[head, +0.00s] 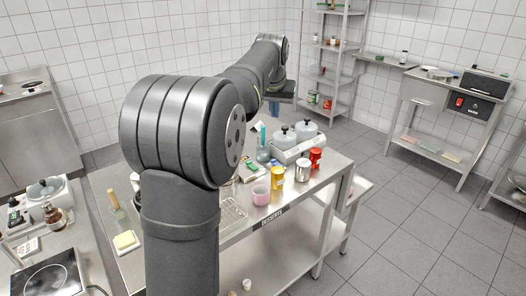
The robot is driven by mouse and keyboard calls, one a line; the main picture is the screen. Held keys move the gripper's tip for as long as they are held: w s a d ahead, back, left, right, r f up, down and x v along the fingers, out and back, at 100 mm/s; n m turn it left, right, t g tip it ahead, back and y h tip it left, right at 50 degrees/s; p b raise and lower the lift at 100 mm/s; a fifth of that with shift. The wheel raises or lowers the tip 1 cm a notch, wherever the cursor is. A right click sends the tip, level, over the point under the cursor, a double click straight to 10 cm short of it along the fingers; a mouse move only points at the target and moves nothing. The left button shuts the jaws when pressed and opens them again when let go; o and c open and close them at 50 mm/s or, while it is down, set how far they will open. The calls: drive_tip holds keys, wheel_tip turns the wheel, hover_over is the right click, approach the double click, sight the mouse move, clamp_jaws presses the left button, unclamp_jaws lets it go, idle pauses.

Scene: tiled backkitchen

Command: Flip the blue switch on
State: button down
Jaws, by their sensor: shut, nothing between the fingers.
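I cannot make out a blue switch in the head view. My gripper (275,106) is small and far off, at the end of my arm beyond the steel table. It points down, is shut and holds nothing. A small blue patch shows at its tip, and I cannot tell whether it belongs to the gripper or to something behind. A dark control panel (481,107) with a red switch (459,102) is on the right-hand steel bench, well to the right of the gripper. My arm hides part of the middle of the scene.
The steel table (235,240) holds a yellow can (278,178), a red can (315,158), a pink cup (261,195) and a twin-lidded appliance (297,140). A shelf rack (333,60) stands at the back wall. Open tiled floor (400,215) lies at right.

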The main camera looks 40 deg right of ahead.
sight(274, 160)
drive_tip(key=w+d+f+m+g, duration=0.2)
drive_tip(key=w+d+f+m, duration=0.4)
drive_tip(key=w+f, duration=0.3)
wheel_tip(274, 160, down, 2)
drive_tip(key=shift+w+f+m+g, duration=0.15)
drive_tip(key=shift+m+g, duration=0.15)
drive_tip(key=shift+m, duration=0.4)
drive_tip(key=x, duration=0.4)
drive_tip(key=a+x, duration=0.1)
drive_tip(key=x, duration=0.8)
drive_tip(key=shift+w+a+f, duration=0.1)
drive_tip(key=shift+a+f, duration=0.15)
drive_tip(key=shift+f, duration=0.35)
drive_tip(key=shift+w, duration=0.1)
